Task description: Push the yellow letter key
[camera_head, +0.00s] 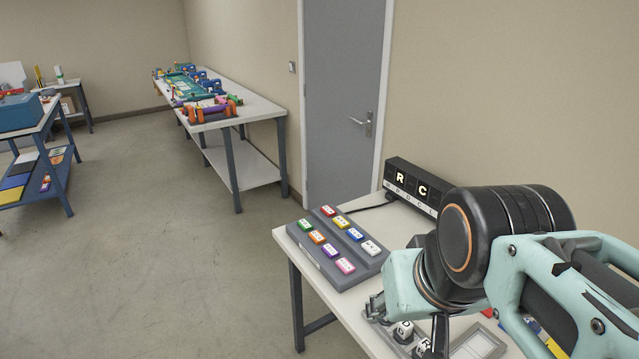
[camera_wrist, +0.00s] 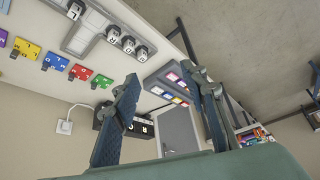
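The yellow letter key (camera_head: 341,222) sits on a sloped grey key panel (camera_head: 326,258) on the white table, between the red and blue keys in the back row. The panel also shows in the wrist view (camera_wrist: 152,83), with its keys too small to tell apart surely. My gripper (camera_wrist: 163,85) is open and empty, its two fingers spread with the panel beyond and between them. In the head view my arm covers most of the gripper, which is over the table to the right of the panel, apart from the key.
A black box showing R and C (camera_head: 420,188) stands behind the panel. White letter cubes (camera_head: 404,331) sit in a grey tray near my gripper. Coloured letter tiles (camera_wrist: 55,62) show in the wrist view. Open floor lies left of the table (camera_head: 377,338).

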